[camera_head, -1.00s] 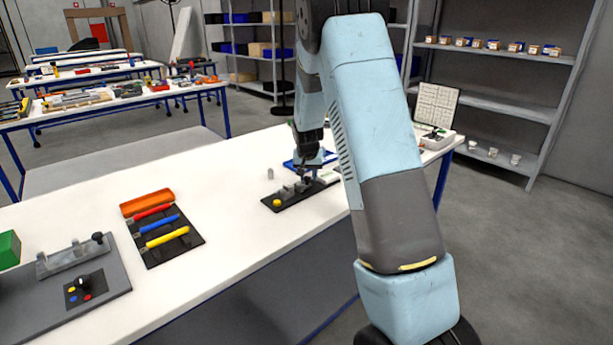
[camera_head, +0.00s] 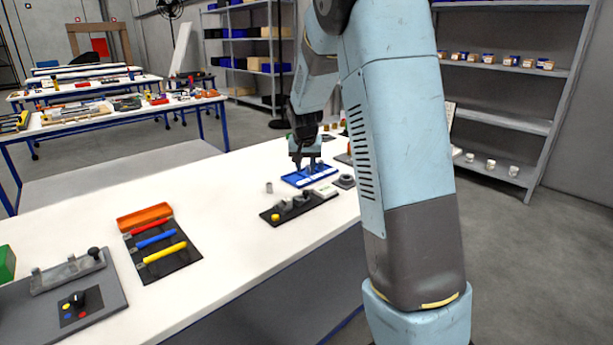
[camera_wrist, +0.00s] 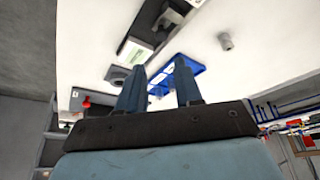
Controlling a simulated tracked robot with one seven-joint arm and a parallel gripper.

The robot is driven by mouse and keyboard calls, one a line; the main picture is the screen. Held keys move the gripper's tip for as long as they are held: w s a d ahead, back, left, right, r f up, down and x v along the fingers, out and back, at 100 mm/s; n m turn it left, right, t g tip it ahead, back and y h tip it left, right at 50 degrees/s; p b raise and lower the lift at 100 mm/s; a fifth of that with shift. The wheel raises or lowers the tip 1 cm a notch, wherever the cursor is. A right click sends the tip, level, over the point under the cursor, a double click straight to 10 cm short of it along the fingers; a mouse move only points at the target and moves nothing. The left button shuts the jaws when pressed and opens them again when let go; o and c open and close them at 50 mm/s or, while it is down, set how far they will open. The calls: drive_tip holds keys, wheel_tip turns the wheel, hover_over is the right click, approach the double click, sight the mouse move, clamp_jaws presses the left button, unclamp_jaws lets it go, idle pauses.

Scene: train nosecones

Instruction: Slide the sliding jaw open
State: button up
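A black base plate with grey blocks (camera_head: 290,206) stands on the white table and looks like the fixture with the sliding jaw. A yellow knob (camera_head: 276,217) is at its left end and a pale block (camera_head: 325,191) at its right. I cannot tell which block is the jaw or how wide its gap is. The fixture's black plate also shows at the top of the wrist view (camera_wrist: 146,27), partly cut off. My gripper (camera_head: 307,168) is behind the fixture, over a blue tray (camera_head: 303,180), apart from the fixture. In the wrist view its fingers (camera_wrist: 161,66) are spread with nothing between them.
A small grey cylinder (camera_head: 269,187) stands left of the tray. A grey holed block (camera_head: 344,181) sits to the right. A black board with coloured bars (camera_head: 160,245) and an orange tray (camera_head: 145,216) lie left. The table between them and the fixture is clear.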

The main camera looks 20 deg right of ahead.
drive_tip(key=shift+v, duration=0.95)
drive_tip(key=s+a+r+n, duration=0.1)
drive_tip(key=s+r, duration=0.3)
drive_tip(key=s, duration=0.9)
drive_tip(key=s+a+r+n+t+y, duration=0.1)
drive_tip(key=s+r, duration=0.3)
drive_tip(key=s, duration=0.9)
drive_tip(key=s+a+r+n, duration=0.2)
drive_tip(key=s+a+r, duration=0.1)
drive_tip(key=s, duration=0.9)
drive_tip(key=shift+s+a+r+y, duration=0.35)
drive_tip(key=shift+s+r+y, duration=0.05)
drive_tip(key=shift+r, duration=0.2)
